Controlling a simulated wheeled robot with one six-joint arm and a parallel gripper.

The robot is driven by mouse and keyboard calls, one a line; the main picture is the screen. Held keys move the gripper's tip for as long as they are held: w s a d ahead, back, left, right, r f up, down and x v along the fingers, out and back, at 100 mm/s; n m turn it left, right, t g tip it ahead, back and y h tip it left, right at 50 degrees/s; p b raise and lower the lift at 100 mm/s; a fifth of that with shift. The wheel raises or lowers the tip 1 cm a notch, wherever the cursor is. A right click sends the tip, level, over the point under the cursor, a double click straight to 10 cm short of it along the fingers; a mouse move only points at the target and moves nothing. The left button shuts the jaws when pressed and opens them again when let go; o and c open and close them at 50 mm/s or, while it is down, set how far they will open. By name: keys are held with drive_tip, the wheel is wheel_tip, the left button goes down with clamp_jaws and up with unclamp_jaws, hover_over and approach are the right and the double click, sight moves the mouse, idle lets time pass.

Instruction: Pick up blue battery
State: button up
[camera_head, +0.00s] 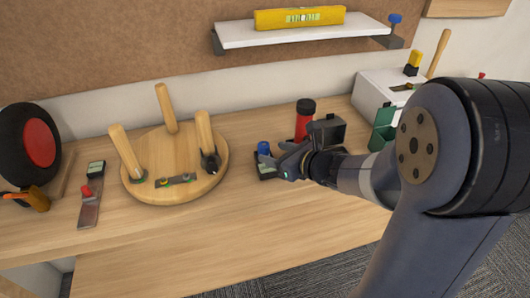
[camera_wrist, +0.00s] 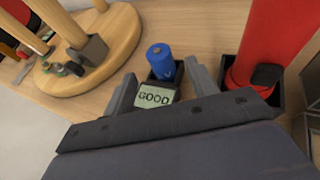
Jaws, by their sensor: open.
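The blue battery (camera_wrist: 160,62) stands upright in a dark holder behind a small display that reads "GOOD" (camera_wrist: 154,97) in the wrist view. In the head view the battery (camera_head: 263,148) shows as a small blue top just left of my gripper. My gripper (camera_head: 283,166) is open and low over the bench, close to the battery. In the wrist view its two fingers (camera_wrist: 160,88) stand on either side of the display, with the battery between and slightly beyond their tips. The fingers appear apart from the battery.
A red cylinder with a black cap (camera_head: 305,118) stands close behind my gripper. A round wooden stool top with legs (camera_head: 165,185) lies to the left. A green bin (camera_head: 383,126) and a white box (camera_head: 372,92) are at right. Bare bench (camera_head: 200,240) lies in front.

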sight(268, 150)
drive_tip(key=shift+x, duration=2.95)
drive_tip(key=shift+d, duration=0.1)
drive_tip(key=shift+c, duration=0.3)
drive_tip(key=shift+r, duration=0.1)
clamp_jaws()
